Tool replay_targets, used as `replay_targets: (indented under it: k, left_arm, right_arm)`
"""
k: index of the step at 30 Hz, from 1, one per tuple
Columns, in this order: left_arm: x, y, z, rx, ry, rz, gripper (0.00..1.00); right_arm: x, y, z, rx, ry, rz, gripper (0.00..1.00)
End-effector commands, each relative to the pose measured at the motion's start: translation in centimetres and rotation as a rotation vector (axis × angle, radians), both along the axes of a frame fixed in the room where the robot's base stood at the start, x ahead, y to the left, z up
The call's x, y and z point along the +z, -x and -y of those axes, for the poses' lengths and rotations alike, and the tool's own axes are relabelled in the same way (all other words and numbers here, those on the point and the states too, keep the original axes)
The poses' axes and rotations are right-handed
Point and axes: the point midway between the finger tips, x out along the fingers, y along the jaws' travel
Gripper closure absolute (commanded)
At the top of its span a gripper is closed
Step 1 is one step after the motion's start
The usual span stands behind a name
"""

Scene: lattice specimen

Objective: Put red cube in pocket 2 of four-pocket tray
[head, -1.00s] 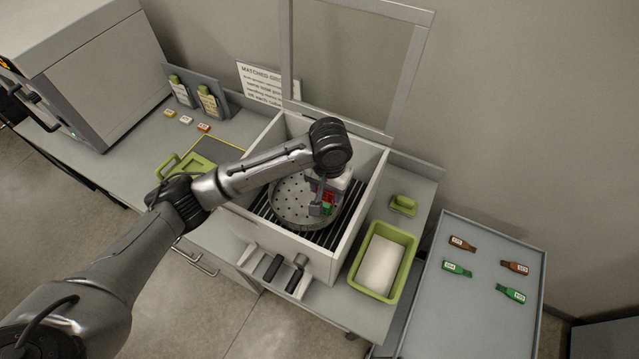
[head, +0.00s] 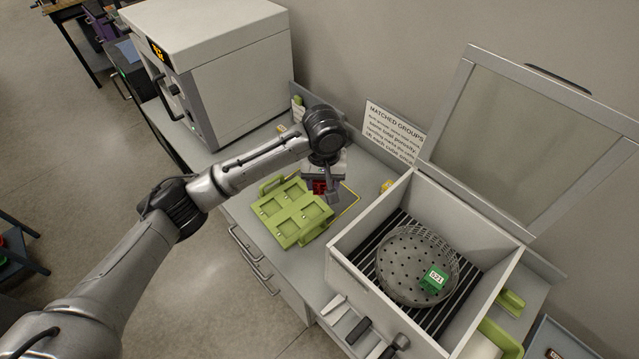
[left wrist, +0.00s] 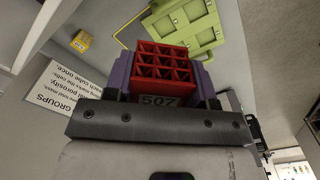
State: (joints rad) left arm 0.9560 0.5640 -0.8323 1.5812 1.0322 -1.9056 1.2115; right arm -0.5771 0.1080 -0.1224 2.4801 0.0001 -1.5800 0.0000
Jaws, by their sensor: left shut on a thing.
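The red cube (left wrist: 165,70) is a lattice block marked 507. My left gripper (head: 322,186) is shut on it, seen closely in the left wrist view (left wrist: 163,80). In the head view the red cube (head: 319,187) shows partly below the gripper, held by the right edge of the green four-pocket tray (head: 305,238). The tray lies on the bench, and its pockets look empty. Part of the tray also shows in the left wrist view (left wrist: 190,28), beyond the cube. I cannot read pocket numbers. My right gripper is not in view.
An open-lidded white box (head: 345,262) stands right of the tray, with a round perforated basket (head: 405,268) holding a green cube (head: 433,279). A small yellow block (head: 386,186) lies behind. A white oven-like cabinet (head: 235,85) stands at the back left.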

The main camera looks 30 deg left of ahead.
Motion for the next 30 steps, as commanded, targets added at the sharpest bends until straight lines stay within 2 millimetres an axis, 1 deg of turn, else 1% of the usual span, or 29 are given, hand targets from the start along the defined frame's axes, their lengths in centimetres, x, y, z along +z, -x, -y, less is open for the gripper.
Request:
replay_targets:
  k: [1, 2, 3, 5, 6, 9, 12, 15, 18, 21, 24, 30]
  left_arm:
    - [-2.0, -0.7, -0.7, 0.075, 0.003, -0.012, 0.76]
    - [-3.1, -1.2, -1.2, 0.123, 0.002, -0.011, 0.76]
    - [-4.7, -1.6, -2.0, 0.183, 0.002, -0.011, 0.76]
    - [-7.2, -2.1, -3.1, 0.27, 0.001, -0.011, 0.76]
    - [-8.8, -2.2, -4.0, 0.324, 0.0, -0.01, 0.76]
    - [-12.7, -2.1, -5.9, 0.441, 0.0, -0.009, 0.76]
    - [-16.0, -1.6, -7.6, 0.534, -0.001, -0.006, 0.76]
    - [-18.7, -0.9, -9.0, 0.605, -0.001, -0.004, 0.76]
    - [-20.7, -0.2, -10.0, 0.655, 0.0, -0.002, 0.76]
    - [-22.1, 0.4, -10.8, 0.69, 0.0, 0.001, 0.76]
    - [-23.0, 0.8, -11.2, 0.709, 0.0, 0.001, 0.76]
    - [-23.9, 1.0, -11.5, 0.723, 0.001, 0.004, 0.76]
  right_arm:
    - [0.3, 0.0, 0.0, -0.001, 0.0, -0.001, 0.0]
    - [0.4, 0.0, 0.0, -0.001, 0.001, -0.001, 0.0]
    - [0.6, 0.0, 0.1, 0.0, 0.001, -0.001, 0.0]
    - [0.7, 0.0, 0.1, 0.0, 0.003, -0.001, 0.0]
    - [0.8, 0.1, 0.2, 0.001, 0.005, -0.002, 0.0]
    - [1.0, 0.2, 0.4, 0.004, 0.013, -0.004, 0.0]
    - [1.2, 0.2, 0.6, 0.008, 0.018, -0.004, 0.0]
    - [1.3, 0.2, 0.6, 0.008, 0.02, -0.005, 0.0]
    - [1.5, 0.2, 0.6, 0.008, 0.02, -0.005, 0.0]
    - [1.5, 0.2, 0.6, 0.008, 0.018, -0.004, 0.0]
    - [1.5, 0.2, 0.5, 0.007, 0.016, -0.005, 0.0]
    - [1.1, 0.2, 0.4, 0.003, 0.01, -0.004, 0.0]
